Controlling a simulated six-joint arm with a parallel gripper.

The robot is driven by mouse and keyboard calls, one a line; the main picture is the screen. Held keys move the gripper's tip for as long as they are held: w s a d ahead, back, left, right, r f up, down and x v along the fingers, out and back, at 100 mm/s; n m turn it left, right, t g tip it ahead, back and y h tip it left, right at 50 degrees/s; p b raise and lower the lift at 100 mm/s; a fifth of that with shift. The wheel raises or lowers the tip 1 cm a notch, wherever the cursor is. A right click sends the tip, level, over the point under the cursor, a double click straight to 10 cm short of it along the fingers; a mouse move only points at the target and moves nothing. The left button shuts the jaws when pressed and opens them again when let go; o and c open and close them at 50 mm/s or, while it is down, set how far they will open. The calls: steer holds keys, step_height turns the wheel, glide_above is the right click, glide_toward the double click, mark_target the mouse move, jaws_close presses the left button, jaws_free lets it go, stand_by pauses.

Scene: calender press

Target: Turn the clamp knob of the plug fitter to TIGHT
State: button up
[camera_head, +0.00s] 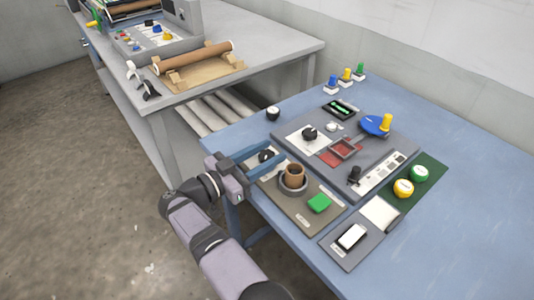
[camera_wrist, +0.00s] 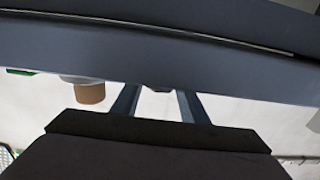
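A small beige-grey board (camera_head: 298,207) near the table's left edge carries a grey cup (camera_head: 292,185) with a brown plug (camera_head: 295,171) in it and a green block (camera_head: 319,203). A dark round knob (camera_head: 266,155) is at its far left end. I take this for the clamp knob, but its TIGHT mark cannot be read. My gripper (camera_head: 268,152) reaches in from the left, with its two fingers apart on either side of the knob. In the wrist view my gripper (camera_wrist: 158,90) is open, with a dark piece between the tips. The brown plug (camera_wrist: 90,93) shows there too.
A larger grey panel (camera_head: 290,130) with knobs, a red window and a blue lever (camera_head: 376,125) lies close behind. The blue table (camera_head: 470,215) is clear further right.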

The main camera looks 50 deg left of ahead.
mark_target(260, 158)
steer(key=shift+s+b, duration=0.55)
steer(key=shift+s, duration=3.1)
